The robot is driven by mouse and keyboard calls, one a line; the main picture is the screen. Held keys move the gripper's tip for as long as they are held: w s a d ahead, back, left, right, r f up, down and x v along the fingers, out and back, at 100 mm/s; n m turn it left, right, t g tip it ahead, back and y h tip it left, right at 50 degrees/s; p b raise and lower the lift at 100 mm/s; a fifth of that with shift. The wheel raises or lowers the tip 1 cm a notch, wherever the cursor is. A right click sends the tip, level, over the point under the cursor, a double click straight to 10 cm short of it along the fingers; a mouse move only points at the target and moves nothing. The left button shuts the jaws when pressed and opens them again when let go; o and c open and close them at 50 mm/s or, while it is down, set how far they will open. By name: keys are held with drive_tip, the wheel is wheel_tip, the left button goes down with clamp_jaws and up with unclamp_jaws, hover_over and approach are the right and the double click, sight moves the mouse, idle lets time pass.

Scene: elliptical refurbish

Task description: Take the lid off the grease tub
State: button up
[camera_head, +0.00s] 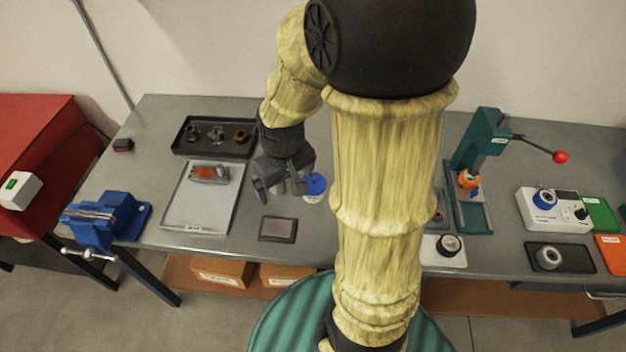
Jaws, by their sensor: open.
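The grease tub (313,198) stands on the workbench near the middle, a small white tub with a blue lid (315,184) on top. The lid appears to sit on the tub. My gripper (276,193) is just left of the tub, pointing down with its fingers apart. The right finger is close to the lid; I cannot tell whether it touches. Nothing shows between the fingers. My arm hides the bench just right of the tub.
A dark pad (277,229) lies in front of my gripper. A grey tray (178,215) with an orange-and-grey part and a black tray (184,151) with small parts lie to the left. A blue vise (105,217) is at the left edge. A green press (472,160) stands right of my arm.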

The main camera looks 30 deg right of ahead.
drive_tip(key=w+d+r+n+g+p, duration=0.1)
drive_tip(key=w+d+n+p, duration=0.1)
drive_tip(key=w+d, duration=0.3)
drive_tip(key=r, duration=0.1)
hover_over(314, 177)
drive_tip(key=shift+r+n+g+p, duration=0.1)
drive_tip(key=shift+n+g+p, duration=0.2)
drive_tip(key=shift+p, duration=0.1)
wheel_tip(314, 177, down, 12)
drive_tip(key=shift+w+r+p, duration=0.1)
drive_tip(key=shift+p, duration=0.5)
drive_tip(key=shift+f, duration=0.25)
